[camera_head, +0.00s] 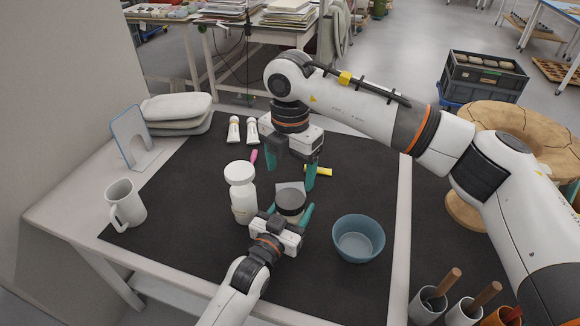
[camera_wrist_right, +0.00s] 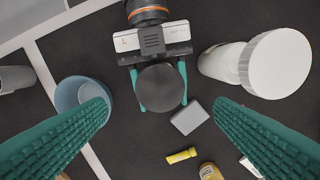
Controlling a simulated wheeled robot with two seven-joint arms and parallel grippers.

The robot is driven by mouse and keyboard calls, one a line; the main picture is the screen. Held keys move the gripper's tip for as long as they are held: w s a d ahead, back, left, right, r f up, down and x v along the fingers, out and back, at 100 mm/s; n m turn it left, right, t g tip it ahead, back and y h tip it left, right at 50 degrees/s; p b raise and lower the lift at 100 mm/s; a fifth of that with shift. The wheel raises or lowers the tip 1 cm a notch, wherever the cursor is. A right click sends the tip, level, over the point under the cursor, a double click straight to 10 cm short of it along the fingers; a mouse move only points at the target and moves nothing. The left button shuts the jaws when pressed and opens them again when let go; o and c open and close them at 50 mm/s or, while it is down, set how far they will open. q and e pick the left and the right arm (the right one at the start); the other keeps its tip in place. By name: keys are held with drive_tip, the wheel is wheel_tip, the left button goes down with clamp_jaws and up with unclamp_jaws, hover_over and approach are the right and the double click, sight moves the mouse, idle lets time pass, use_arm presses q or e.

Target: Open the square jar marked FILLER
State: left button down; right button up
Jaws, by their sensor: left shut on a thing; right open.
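A jar with a round dark grey lid (camera_head: 290,200) stands on the dark mat, with its lid also seen from above in the right wrist view (camera_wrist_right: 160,87). No FILLER marking is readable, and the lid hides its body from above. My left gripper (camera_head: 290,211) is shut on this jar, one teal finger on each side, as the right wrist view also shows (camera_wrist_right: 161,92). My right gripper (camera_head: 290,172) is open and empty above and behind the jar. Its two teal fingers stand wide apart in its own wrist view (camera_wrist_right: 160,130).
A white bottle with a wide lid (camera_head: 242,190) stands close left of the jar. A blue bowl (camera_head: 358,238) is to the right. A grey block (camera_wrist_right: 190,116) and a yellow tube (camera_wrist_right: 181,156) lie behind the jar. A white mug (camera_head: 125,205) stands at the left; the mat's front left is clear.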

sight(290, 198)
drive_tip(key=shift+f+m, duration=0.3)
drive_tip(key=shift+m, duration=0.1)
wheel_tip(290, 198, down, 8)
drive_tip(key=shift+r, duration=0.25)
drive_tip(key=shift+c, duration=0.6)
